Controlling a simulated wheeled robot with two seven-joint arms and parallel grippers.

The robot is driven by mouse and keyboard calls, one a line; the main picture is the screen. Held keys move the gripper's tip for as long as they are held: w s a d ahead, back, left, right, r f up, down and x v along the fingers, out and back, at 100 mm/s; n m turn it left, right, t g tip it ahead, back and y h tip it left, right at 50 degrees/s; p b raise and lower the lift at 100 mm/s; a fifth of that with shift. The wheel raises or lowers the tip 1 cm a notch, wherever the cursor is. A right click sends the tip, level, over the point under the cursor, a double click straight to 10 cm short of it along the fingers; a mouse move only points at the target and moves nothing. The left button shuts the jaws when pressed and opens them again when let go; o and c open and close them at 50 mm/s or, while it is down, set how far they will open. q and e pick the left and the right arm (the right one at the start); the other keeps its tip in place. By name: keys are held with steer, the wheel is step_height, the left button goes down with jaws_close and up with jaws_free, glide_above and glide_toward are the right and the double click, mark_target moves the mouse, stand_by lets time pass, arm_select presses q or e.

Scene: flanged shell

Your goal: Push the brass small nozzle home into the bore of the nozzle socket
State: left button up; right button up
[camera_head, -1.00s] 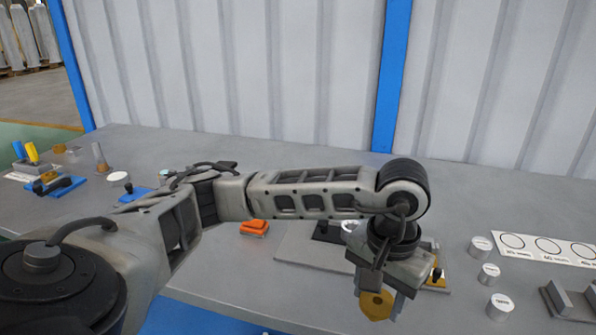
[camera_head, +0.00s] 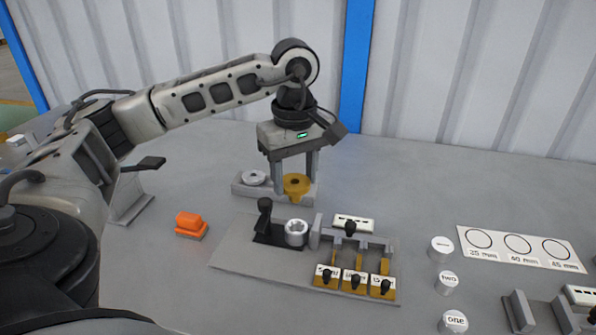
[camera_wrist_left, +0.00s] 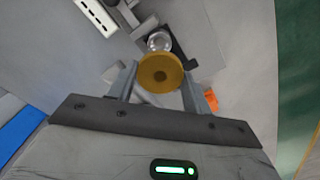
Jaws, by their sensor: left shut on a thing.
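The brass small nozzle (camera_head: 297,184) is a yellow flanged piece with a hole in its top. My left gripper (camera_head: 297,176) points down and is shut on it, with one finger on each side. In the left wrist view the nozzle's round flange (camera_wrist_left: 160,73) fills the space between the fingers. What appears to be the nozzle socket (camera_head: 296,232) is a silver cup with an open bore beside a black lever, nearer the front. The nozzle is behind it and apart from it; the cup shows past the flange in the wrist view (camera_wrist_left: 158,42). My right gripper is out of view.
A grey block (camera_head: 245,190) with a grey ring (camera_head: 253,178) lies behind and below the nozzle; contact is unclear. A slotted fixture (camera_head: 355,275) with labelled yellow blocks stands right of the socket. An orange block (camera_head: 190,225) lies left. Silver cylinders (camera_head: 448,282) stand at right.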

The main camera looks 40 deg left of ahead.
mark_target(296, 200)
arm_select(q)
steer(key=shift+f, duration=0.1)
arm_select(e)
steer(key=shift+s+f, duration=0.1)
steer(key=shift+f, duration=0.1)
arm_select(q)
steer(key=shift+f+b, duration=0.5)
steer(key=shift+b, duration=0.05)
step_height(296, 200, down, 2)
steer(key=shift+f+b, duration=0.2)
steer(key=shift+b, duration=0.8)
step_height(296, 200, down, 2)
steer(key=shift+b, duration=0.8)
steer(key=shift+f, duration=0.15)
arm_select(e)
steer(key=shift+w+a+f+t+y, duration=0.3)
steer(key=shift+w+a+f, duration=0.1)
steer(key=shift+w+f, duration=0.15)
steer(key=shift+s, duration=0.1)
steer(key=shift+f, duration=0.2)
